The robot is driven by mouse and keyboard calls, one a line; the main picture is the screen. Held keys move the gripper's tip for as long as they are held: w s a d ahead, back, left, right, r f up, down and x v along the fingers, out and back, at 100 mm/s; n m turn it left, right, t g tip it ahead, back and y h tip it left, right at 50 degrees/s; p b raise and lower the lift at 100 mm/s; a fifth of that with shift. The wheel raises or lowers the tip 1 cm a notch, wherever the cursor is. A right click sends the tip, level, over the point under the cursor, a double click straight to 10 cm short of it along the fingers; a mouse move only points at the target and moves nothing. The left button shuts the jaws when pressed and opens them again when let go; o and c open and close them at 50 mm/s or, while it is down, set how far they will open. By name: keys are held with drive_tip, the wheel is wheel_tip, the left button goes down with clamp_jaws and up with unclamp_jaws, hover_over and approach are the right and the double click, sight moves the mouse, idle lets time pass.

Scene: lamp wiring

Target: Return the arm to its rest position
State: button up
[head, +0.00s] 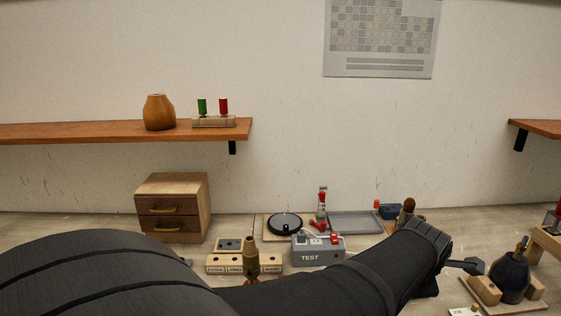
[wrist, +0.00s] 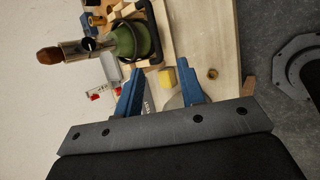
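My gripper shows in the wrist view (wrist: 160,72) with its two blue fingers apart. A small yellow block (wrist: 168,77) appears in line with the gap, seemingly beyond the fingertips on the pale surface; no finger visibly grips it. In the head view my dark arm reaches from the lower left across the front of the bench to the right. The finger gap cannot be made out there.
A dark rounded lamp body (head: 513,277) sits between wooden blocks at the right. A green rounded body (wrist: 132,40) is near the fingers. A grey TEST box (head: 318,250), labelled wooden block (head: 226,263), grey tray (head: 355,225) and drawer unit (head: 172,207) stand on the bench.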

drive_tip(key=x, duration=1.4)
drive_tip(key=shift+w, duration=0.1)
drive_tip(key=v, duration=1.6)
drive_tip(key=x, duration=1.6)
drive_tip(key=w+r, duration=0.1)
drive_tip(key=r, duration=0.1)
drive_tip(key=w+r, duration=0.1)
drive_tip(key=shift+w+d+r, duration=0.2)
drive_tip(key=shift+w+r, duration=0.1)
drive_tip(key=shift+r, duration=0.1)
drive_tip(key=shift+w+r, duration=0.1)
drive_tip(key=shift+g, duration=0.3)
